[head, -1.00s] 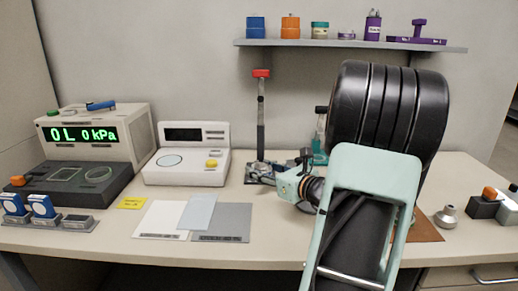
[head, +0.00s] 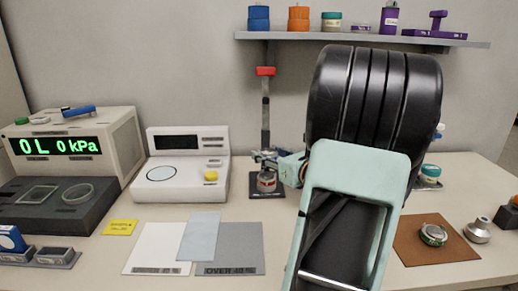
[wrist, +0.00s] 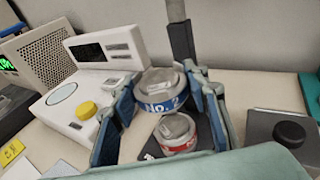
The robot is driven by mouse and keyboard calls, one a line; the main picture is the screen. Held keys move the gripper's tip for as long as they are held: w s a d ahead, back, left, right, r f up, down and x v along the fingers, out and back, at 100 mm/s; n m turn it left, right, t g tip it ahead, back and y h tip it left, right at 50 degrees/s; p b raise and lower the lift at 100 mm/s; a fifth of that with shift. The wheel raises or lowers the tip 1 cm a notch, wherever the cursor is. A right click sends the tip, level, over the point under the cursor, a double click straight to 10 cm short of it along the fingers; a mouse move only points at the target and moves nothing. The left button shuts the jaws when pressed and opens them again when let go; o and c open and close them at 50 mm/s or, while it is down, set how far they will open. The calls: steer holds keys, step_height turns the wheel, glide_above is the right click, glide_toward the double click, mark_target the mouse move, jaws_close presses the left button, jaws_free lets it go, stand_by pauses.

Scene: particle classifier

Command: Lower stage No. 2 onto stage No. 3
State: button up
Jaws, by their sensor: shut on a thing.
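Stage No. 2, a metal cup with a blue "No. 2" label (wrist: 160,103), is between the fingers of my gripper (wrist: 160,95) in the wrist view. My gripper is shut on it. A metal stage with a red label (wrist: 178,143) sits just below and slightly right of it; its number is not readable. In the head view this red-labelled stage (head: 266,182) rests on the dark base of a stand (head: 266,194), and my gripper (head: 270,159) is right above it. Stage No. 2 is hard to make out there. Whether the two stages touch is unclear.
The stand's post (head: 265,120) with a red top rises right behind. A white scale (head: 180,175) stands to the left. A brown mat (head: 408,249) with a small green-banded round part (head: 433,235) lies right, near a metal funnel-like piece (head: 478,231). My arm hides the middle.

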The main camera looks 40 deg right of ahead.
mark_target(267, 176)
steer(key=shift+w+d, duration=0.1)
steer(key=shift+w, duration=0.25)
steer(key=shift+f+b, duration=1.9)
steer(key=shift+f, duration=0.4)
steer(key=shift+s+f+b, duration=0.1)
steer(key=shift+f+b, duration=0.4)
steer(key=o, duration=1.4)
steer(key=shift+c, duration=0.2)
steer(key=shift+s, duration=0.1)
steer(key=v, duration=1.2)
